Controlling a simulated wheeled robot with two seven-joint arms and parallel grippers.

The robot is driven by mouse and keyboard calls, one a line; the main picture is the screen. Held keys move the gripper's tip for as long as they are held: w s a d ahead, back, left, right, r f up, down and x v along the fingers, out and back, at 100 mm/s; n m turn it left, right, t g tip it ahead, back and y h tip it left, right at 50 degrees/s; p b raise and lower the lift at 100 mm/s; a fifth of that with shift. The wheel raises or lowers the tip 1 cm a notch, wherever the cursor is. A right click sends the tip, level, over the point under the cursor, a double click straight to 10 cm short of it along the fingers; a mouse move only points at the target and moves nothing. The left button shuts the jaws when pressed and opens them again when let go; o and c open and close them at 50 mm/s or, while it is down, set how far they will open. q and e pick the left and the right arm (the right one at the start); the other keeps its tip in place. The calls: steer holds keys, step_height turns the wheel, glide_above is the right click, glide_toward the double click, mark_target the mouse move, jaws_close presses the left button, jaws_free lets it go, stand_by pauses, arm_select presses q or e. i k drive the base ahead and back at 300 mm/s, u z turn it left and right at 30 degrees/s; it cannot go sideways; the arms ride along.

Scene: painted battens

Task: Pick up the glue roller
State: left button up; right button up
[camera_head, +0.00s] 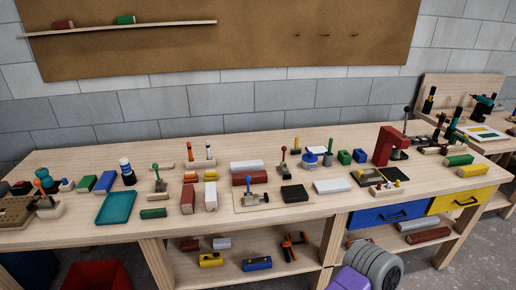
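I cannot single out the glue roller with certainty among the many small tools on the wooden workbench (250,217). A white pot with a blue band (310,158) stands toward the back, right of the bench's middle. Just right of it is an upright tool with a green handle (328,155). A dark bottle with a white and blue top (127,171) stands at the left. Neither of my grippers is in view.
Painted blocks and clamps crowd the bench top. A teal tray (117,207) lies at the left, and a red stand (387,146) rises at the right. Blue (389,215) and yellow (459,201) drawers sit below. The front strip of the bench is mostly clear.

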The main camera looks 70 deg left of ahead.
mark_target(296, 150)
steer(key=u, duration=2.15)
